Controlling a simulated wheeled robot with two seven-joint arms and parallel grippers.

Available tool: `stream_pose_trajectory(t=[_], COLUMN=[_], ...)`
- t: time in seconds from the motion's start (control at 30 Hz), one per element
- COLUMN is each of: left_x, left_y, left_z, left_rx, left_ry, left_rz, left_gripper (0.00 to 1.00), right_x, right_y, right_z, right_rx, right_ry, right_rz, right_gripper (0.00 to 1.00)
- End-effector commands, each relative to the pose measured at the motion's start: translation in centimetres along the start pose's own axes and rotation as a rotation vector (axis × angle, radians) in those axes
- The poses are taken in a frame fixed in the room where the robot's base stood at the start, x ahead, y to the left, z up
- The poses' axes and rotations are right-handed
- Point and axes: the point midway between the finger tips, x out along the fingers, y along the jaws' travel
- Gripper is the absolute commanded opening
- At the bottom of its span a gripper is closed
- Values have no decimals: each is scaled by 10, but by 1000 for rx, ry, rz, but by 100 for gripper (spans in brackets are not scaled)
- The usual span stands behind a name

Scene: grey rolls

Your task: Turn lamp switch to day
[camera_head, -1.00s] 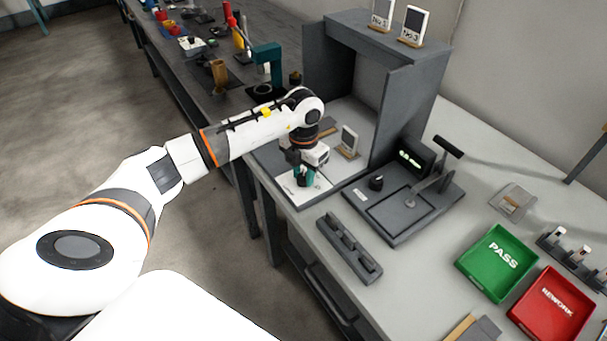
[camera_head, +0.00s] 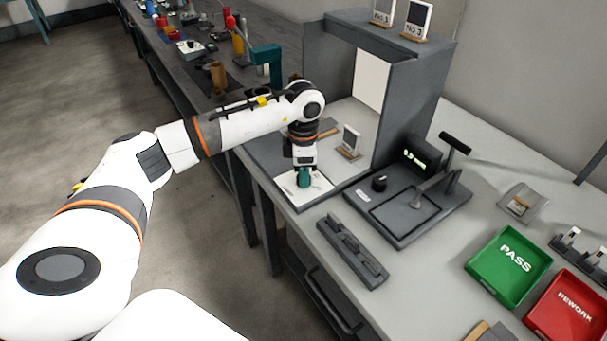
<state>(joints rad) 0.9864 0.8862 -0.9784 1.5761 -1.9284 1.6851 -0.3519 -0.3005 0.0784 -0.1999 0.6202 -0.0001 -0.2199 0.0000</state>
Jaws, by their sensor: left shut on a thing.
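My left arm reaches in from the left, and its gripper (camera_head: 304,177) points straight down at a white plate (camera_head: 290,190) at the front left of the grey booth (camera_head: 415,85). The gripper is shut on a small part at the plate, probably the lamp switch knob. The teal fingertips cover that part, so its shape and the position it points to cannot be read. A bright white panel (camera_head: 372,78) shows inside the booth. My right gripper is not in view.
A small framed card (camera_head: 350,141) stands just right of the gripper.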

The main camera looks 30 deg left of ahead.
Motion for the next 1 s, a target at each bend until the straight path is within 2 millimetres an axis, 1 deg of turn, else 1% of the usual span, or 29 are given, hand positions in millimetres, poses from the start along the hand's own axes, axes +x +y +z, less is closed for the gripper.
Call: stream_pose_trajectory(t=[0.27, 0.67, 0.7, 0.8, 1.0], left_x=[-1, -2, -2, -2, -1], left_y=[-1, -1, -1, -1, 0], left_z=[0, 0, 0, 0, 0], left_rx=[51, 55, 54, 54, 55], left_ry=[3, 3, 3, 3, 1], left_rz=[-3, -4, -4, -3, -2], left_gripper=[10, 10, 39, 54, 54], right_x=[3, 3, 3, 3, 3], right_y=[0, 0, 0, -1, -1], right_z=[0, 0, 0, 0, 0], right_rx=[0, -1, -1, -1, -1], right_ry=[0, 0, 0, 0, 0], right_rz=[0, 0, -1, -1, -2], right_gripper=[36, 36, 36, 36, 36])
